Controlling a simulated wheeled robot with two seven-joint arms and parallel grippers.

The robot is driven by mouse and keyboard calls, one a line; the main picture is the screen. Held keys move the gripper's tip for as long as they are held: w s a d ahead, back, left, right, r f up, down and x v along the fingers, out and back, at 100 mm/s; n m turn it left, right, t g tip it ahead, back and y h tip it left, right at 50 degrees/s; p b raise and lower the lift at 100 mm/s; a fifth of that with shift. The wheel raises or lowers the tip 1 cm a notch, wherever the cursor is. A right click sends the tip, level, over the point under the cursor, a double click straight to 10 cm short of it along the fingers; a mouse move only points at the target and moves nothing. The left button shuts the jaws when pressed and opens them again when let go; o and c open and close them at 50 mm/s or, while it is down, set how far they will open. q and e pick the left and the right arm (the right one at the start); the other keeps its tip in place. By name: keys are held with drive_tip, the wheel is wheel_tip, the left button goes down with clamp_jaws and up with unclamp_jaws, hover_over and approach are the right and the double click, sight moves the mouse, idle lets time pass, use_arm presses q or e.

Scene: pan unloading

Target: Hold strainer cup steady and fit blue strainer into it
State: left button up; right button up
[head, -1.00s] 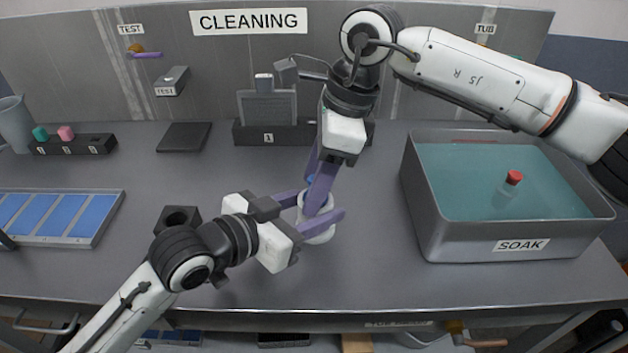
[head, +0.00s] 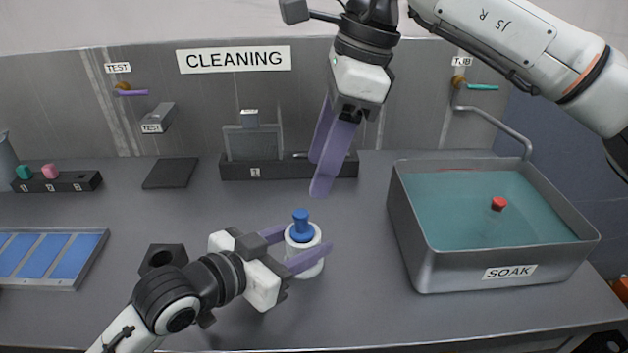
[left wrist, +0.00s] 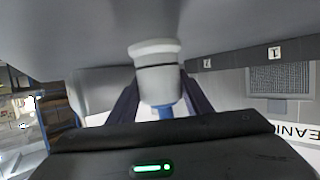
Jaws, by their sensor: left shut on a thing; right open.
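The white strainer cup (head: 304,262) stands on the grey counter in the head view. The blue strainer (head: 301,226) sits upright in the cup's mouth, its knob standing above the rim. How deep it sits is hidden. My left gripper (head: 301,249) is shut on the cup from the left, one purple finger on each side. The left wrist view, upside down, shows the cup (left wrist: 160,75) between the fingers, with some blue (left wrist: 166,112) at its rim. My right gripper (head: 328,172) is open and empty, above and behind the cup, fingers pointing down, clear of the strainer.
A grey SOAK tub (head: 440,262) of water stands right, with a red-capped item (head: 498,204) in it. A black rack (head: 275,170) is behind the cup. A blue-panelled tray (head: 92,245) and a dark block (head: 161,258) are left. The counter between cup and tub is clear.

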idle(0.4)
use_arm(q)
drive_tip(key=o, duration=1.2)
drive_tip(key=shift+o, duration=0.2)
